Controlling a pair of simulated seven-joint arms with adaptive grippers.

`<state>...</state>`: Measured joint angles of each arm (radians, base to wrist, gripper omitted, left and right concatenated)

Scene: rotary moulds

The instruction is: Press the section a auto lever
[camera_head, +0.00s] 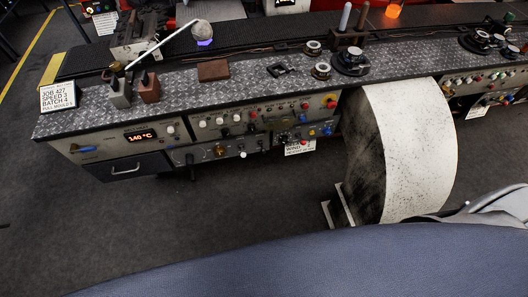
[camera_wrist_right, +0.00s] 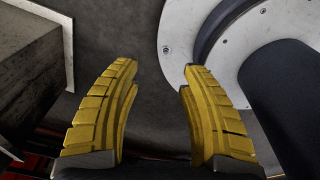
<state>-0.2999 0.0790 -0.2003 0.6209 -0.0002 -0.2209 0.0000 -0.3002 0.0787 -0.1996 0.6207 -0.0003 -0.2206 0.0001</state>
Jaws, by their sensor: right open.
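The control console (camera_head: 230,125) runs along the front of a long metal-topped bench, with several knobs, buttons and small levers. The section a auto lever cannot be told apart from the other small controls at this size. My right gripper (camera_wrist_right: 155,115) shows in the right wrist view with its two yellow ridged fingers apart and nothing between them. Dark floor lies behind the fingers, and no lever or panel control shows there. The head view shows neither gripper clearly; a grey and white part at its right edge is too partial to tell. My left gripper is out of view.
A large white curved drum (camera_head: 415,150) stands between the left and right panels. A job card (camera_head: 58,96) stands on the bench's left end. A drawer (camera_head: 122,168) and a temperature display (camera_head: 140,136) are below it. Dark floor in front of the left panel is clear.

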